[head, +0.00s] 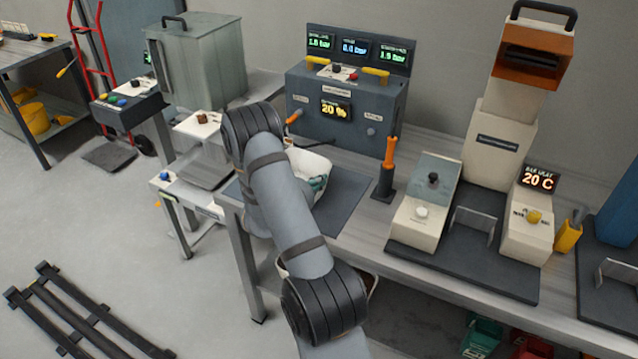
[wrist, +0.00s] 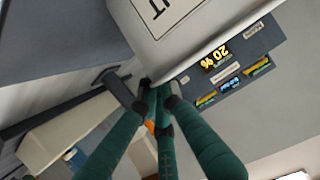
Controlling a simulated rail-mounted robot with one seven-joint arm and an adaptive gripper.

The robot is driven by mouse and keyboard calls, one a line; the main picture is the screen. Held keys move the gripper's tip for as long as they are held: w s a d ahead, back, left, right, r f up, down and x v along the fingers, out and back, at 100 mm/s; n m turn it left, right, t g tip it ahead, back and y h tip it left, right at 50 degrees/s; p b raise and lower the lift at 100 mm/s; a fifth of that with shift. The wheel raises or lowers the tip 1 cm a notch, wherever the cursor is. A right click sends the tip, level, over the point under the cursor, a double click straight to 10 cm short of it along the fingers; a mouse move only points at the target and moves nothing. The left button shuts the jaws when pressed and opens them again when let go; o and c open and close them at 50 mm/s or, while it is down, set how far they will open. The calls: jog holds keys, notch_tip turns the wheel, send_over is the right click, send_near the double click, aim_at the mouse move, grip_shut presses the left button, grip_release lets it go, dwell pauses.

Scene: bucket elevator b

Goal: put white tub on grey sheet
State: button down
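The white tub (head: 312,163) is partly hidden behind my arm in the head view. It shows close up at the top of the wrist view (wrist: 190,35), tilted in the picture, with a black-framed label on its wall. The dark grey sheet (head: 345,200) lies on the workbench; my arm covers its left part, and the tub appears over its back part. I cannot tell whether the tub touches it. My gripper (wrist: 162,88) has green fingers with their tips drawn together at the tub's edge, apparently pinching its wall. Its fingers also show at the tub in the head view (head: 318,184).
A dark control box (head: 340,110) with displays stands behind the tub. An orange-handled tool in a dark stand (head: 387,175) is right of the sheet. Farther right is a beige machine (head: 490,150). A metal tank (head: 198,60) stands at the back left.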

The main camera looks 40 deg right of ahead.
jog(key=shift+f, duration=0.15)
jog(key=c, duration=1.9)
grip_release()
jog(key=shift+c, duration=0.2)
jog(key=b+v, duration=0.1)
jog(key=v, duration=1.1)
jog(key=shift+r, duration=0.2)
